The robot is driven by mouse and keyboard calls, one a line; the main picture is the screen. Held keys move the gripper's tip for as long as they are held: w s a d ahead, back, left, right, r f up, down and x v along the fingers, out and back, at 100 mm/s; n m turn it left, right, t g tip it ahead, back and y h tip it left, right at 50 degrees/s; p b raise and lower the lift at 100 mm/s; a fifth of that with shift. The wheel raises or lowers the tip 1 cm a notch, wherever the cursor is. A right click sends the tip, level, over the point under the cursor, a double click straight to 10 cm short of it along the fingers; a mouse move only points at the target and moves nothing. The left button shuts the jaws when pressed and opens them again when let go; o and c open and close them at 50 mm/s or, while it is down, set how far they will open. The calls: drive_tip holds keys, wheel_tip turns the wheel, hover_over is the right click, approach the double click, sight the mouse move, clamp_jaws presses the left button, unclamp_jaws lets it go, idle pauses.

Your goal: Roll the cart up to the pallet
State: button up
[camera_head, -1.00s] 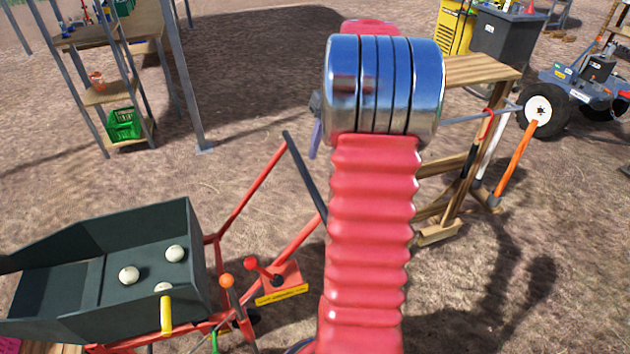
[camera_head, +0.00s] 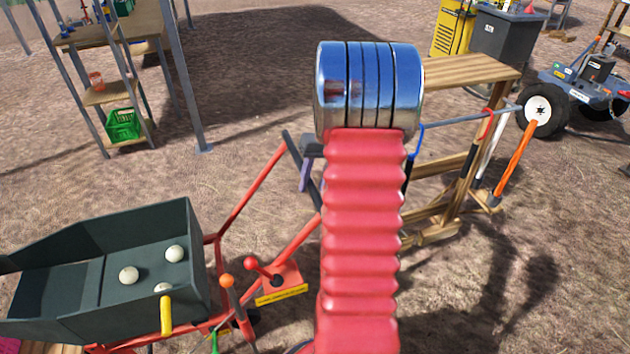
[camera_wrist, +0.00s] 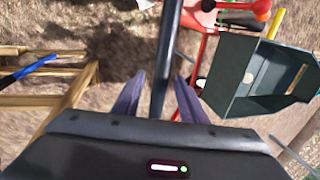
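The cart is a dark green hopper (camera_head: 65,233) on a red frame (camera_head: 248,193), with white onions (camera_head: 175,254) inside, at the lower left of the head view. Its black handle bar (camera_head: 302,165) rises toward my arm. In the wrist view the bar (camera_wrist: 166,55) runs between the two purple fingers of my gripper (camera_wrist: 161,77). The fingers stand apart on either side of it, with gaps visible. The hopper (camera_wrist: 235,92) shows at the right there. My arm hides most of the gripper in the head view. A strip of wooden boards (camera_head: 55,349) shows at the bottom left; I cannot tell if it is the pallet.
A wooden rack (camera_head: 470,72) with hanging tools stands just right of my arm. Shelves with a green crate (camera_head: 123,125) stand at the upper left. A wheeled machine (camera_head: 575,85) and a grey bin (camera_head: 505,37) are at the upper right. Bare ground lies between.

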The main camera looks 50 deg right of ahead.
drive_tip(key=shift+c, duration=0.3)
clamp_jaws()
